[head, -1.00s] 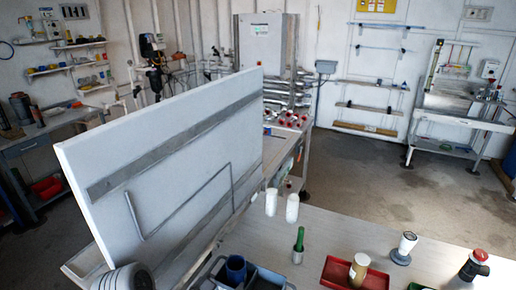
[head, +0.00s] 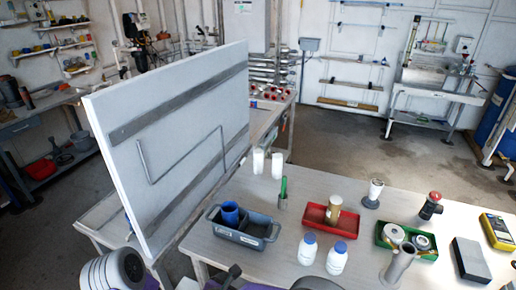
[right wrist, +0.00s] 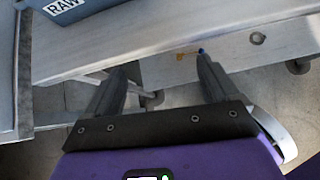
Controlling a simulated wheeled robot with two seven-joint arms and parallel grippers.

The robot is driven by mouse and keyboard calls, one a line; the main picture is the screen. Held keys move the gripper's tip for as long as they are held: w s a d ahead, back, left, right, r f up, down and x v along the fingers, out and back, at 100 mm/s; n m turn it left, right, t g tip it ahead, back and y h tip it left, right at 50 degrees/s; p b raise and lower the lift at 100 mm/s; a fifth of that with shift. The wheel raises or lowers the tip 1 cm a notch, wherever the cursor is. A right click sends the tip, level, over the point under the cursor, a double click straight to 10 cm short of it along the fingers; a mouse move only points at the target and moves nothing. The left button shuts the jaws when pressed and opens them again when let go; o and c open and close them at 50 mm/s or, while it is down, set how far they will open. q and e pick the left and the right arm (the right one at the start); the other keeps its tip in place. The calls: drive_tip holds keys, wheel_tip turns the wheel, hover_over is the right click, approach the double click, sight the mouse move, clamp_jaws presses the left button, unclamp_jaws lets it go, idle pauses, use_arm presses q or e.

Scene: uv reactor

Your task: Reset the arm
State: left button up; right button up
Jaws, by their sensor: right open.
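My right gripper (right wrist: 166,64) is open and empty in the right wrist view. Its two dark fingers stand apart by the table's front edge, below a blue-grey bin (right wrist: 95,5) marked RAW. A grey-white ringed arm link of mine is at the bottom left. My left gripper is not in view.
The blue-grey bin (head: 258,240) holds a blue cup (head: 230,214). Two blue-capped bottles (head: 322,254), a red tray (head: 347,226), a green tray (head: 420,254) and a grey holder (head: 396,266) stand on the table. A large white panel (head: 175,150) rises at the left.

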drive_tip(key=s+d+f+m+g+y, duration=0.2)
drive_tip(key=s+d+f+m, duration=0.3)
drive_tip(key=f+m, duration=0.3)
drive_tip(key=s+d+f+m+g+y, duration=0.3)
drive_tip(key=s+d+f+m, duration=0.2)
drive_tip(key=f+m, duration=0.4)
drive_tip(key=s+d+f+m+g+y, duration=0.3)
drive_tip(key=f+m, duration=0.5)
drive_tip(key=m, duration=0.8)
drive_tip(key=s+d, duration=0.1)
drive_tip(key=d, duration=0.1)
drive_tip(key=shift+s+d+f, duration=0.25)
drive_tip(key=shift+s+d, duration=0.15)
